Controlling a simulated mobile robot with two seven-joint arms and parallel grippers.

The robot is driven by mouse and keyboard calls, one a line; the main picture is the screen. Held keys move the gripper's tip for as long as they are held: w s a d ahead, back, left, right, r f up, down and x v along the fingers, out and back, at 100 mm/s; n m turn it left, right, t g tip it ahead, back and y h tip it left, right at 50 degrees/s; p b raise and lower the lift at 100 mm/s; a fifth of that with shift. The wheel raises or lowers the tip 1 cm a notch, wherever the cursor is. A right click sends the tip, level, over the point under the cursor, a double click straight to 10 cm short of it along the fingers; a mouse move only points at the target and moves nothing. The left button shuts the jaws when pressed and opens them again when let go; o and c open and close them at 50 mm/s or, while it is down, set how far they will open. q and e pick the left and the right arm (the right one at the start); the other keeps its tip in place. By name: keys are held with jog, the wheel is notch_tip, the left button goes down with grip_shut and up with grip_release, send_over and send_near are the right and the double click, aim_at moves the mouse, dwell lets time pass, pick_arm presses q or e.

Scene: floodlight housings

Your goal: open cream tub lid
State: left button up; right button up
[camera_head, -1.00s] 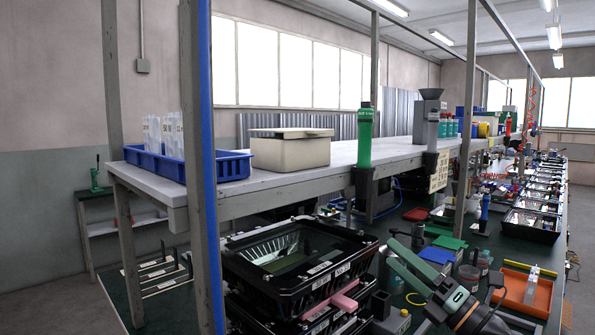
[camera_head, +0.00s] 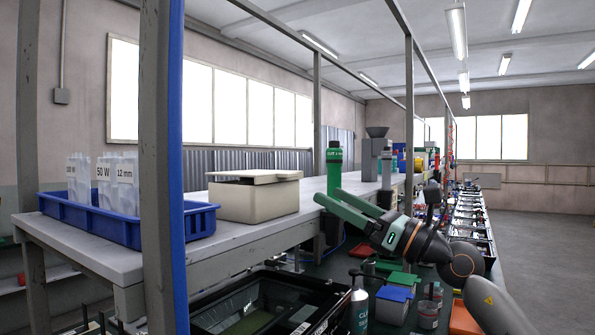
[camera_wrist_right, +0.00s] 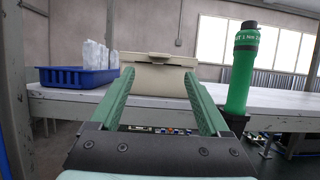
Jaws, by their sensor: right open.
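The cream tub (camera_head: 257,204) stands on the grey upper shelf. Its cream lid (camera_head: 262,176) lies on top, with a dark gap under it toward the left. In the right wrist view the tub (camera_wrist_right: 160,80) and lid (camera_wrist_right: 160,59) are ahead, seen between and beyond the fingers. My right gripper (camera_head: 327,194) is open and empty, with green fingers pointing left toward the tub, apart from it. In the right wrist view the fingers of the gripper (camera_wrist_right: 158,74) are spread wide. My left gripper is not in view.
A blue bin (camera_head: 135,228) with clear labelled containers stands left of the tub. A green bottle (camera_head: 334,168) stands to its right. A grey post (camera_head: 160,130) with a blue edge rises in front of the shelf. A black housing (camera_head: 270,302) lies below.

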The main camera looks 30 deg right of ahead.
aim_at(294, 175)
jog(key=p+x, duration=0.2)
jog(key=x, duration=0.6)
jog(key=shift+s+p, duration=0.1)
jog(key=shift+p, duration=0.3)
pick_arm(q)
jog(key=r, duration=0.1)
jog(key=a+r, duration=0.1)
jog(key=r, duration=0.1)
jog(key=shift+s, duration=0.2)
pick_arm(e)
jog(key=shift+w+a, duration=0.25)
jog(key=shift+w, duration=0.15)
grip_shut()
